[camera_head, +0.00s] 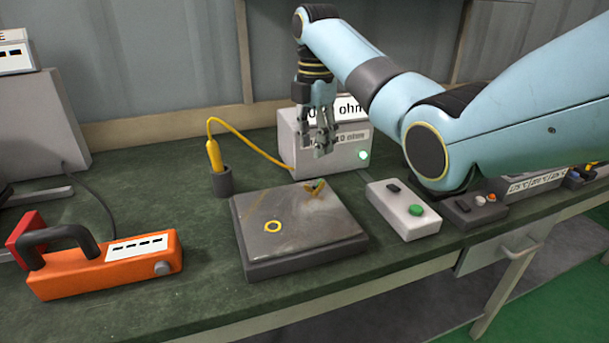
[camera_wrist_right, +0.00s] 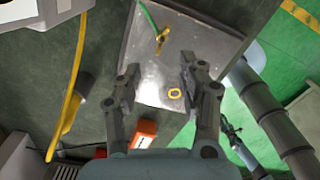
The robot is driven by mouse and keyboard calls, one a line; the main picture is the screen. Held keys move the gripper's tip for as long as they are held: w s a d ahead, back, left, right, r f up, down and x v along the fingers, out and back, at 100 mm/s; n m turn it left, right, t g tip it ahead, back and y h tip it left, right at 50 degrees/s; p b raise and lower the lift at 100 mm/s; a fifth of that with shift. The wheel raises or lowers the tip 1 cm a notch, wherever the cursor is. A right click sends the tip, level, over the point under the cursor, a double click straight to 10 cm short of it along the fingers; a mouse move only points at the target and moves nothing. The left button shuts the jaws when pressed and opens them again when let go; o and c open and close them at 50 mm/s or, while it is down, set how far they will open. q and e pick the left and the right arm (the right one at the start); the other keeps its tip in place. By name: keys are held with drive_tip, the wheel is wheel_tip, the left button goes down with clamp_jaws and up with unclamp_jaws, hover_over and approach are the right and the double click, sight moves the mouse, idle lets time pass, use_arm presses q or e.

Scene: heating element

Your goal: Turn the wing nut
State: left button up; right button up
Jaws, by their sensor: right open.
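The wing nut (camera_head: 315,187) is a small yellowish piece with spread wings, near the back right of a grey metal plate (camera_head: 325,225) on the bench. It also shows in the right wrist view (camera_wrist_right: 161,38), with a green strip beside it. My right gripper (camera_head: 321,145) hangs above and behind the plate, apart from the wing nut. Its fingers are spread with nothing between them, and in the right wrist view the open fingers (camera_wrist_right: 156,88) point toward the plate. My left gripper is not in view.
A yellow ring (camera_head: 272,226) mark lies on the plate. A yellow probe (camera_head: 214,155) stands in a holder, its cable running to an ohm meter box (camera_head: 300,160). A button box (camera_head: 402,208) is right of the plate, and an orange device (camera_head: 105,270) is left.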

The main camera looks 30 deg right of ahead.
hover_over(315, 188)
wheel_tip(315, 188, down, 4)
drive_tip(key=shift+s+a+f, duration=0.15)
wheel_tip(315, 188, down, 5)
drive_tip(key=shift+r+b, duration=0.2)
drive_tip(key=shift+b, duration=0.15)
drive_tip(key=shift+f, duration=0.7)
drive_tip(key=c, duration=0.3)
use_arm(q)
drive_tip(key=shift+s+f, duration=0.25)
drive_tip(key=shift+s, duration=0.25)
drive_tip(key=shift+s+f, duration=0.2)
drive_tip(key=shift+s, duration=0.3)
use_arm(e)
clamp_jaws()
